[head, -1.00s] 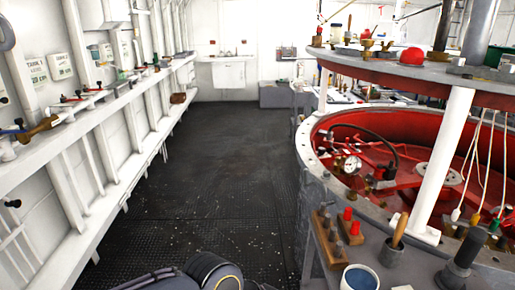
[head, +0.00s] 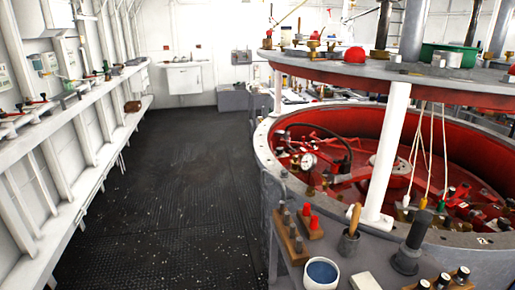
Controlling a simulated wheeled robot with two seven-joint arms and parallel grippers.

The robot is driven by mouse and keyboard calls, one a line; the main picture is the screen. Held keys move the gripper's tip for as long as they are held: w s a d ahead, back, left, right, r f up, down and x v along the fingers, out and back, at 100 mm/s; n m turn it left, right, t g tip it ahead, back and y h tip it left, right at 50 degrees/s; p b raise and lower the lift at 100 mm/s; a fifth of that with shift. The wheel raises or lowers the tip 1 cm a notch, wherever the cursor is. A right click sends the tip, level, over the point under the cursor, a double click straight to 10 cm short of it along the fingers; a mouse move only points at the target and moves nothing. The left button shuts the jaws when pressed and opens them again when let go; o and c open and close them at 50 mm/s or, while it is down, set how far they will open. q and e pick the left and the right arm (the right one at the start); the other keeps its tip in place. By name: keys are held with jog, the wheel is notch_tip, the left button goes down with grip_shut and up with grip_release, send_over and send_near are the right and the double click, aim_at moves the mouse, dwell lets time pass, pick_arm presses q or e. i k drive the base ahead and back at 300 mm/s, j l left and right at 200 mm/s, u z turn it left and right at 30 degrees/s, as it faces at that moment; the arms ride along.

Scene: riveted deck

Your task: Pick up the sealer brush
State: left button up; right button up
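Neither of my grippers is in view.
The grey bench also holds a white tub with blue contents (head: 321,275), a wooden block with red-topped pieces (head: 308,222) and a black cylinder (head: 411,246). A white post (head: 386,150) rises behind, beside the red round well (head: 440,130). The dark floor (head: 180,200) at left is clear.

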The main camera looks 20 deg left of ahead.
aim_at(356, 215)
jog(key=i+j, duration=0.1)
jog(key=j, duration=0.3)
jog(key=i+j, duration=0.15)
jog(key=j, duration=0.25)
jog(key=i+j, duration=0.2)
jog(key=i, duration=0.15)
jog(key=i+j, duration=0.25)
jog(key=i, duration=0.05)
